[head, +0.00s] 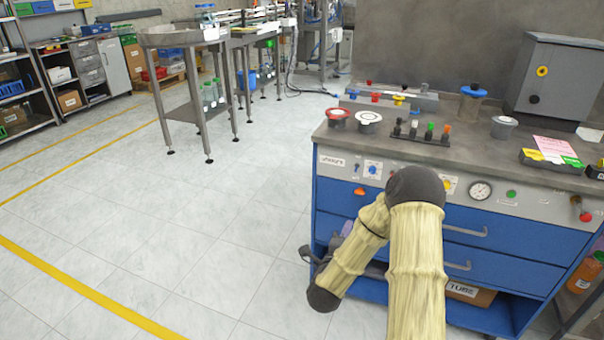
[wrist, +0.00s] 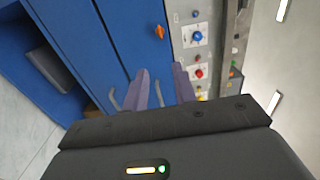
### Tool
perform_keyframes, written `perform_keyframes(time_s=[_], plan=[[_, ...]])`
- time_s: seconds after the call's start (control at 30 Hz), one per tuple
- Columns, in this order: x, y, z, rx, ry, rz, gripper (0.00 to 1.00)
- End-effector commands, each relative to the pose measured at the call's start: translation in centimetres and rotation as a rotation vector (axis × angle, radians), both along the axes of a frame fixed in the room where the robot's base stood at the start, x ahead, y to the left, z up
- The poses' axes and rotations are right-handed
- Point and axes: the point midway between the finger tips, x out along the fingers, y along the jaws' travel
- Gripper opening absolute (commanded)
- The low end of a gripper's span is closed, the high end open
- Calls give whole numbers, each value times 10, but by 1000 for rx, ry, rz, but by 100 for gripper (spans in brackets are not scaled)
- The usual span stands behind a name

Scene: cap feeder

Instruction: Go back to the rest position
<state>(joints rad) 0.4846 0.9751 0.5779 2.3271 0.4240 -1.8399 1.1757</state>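My gripper (wrist: 161,72) shows in the wrist view as two grey-purple fingers standing apart. Nothing is between them, and the blue cabinet shows through the gap. In the head view my arm is folded in front of the blue workbench (head: 500,234), with its dark elbow high near the control panel. My gripper hangs low beside the bench's left front, mostly hidden behind my arm. The blue cabinet front (wrist: 85,35) and an orange knob (wrist: 159,32) also show in the wrist view.
The bench top holds a red-rimmed cup (head: 338,118), a white-rimmed cup (head: 368,122), a rack of small coloured caps (head: 420,132) and a grey box (head: 553,76). A steel table (head: 185,38) stands at the back left. The tiled floor (head: 150,220) at left is clear.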

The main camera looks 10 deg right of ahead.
Motion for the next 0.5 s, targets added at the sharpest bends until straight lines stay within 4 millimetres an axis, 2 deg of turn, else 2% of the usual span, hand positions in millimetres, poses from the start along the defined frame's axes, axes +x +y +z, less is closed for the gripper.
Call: perform_keyframes(time_s=[0.17, 0.33, 0.5], plan=[[5, 9, 2, -27, 54, 54, 27], [14, 35, 5, -116, 221, 203, 27], [11, 64, 5, -244, 425, 384, 27]])
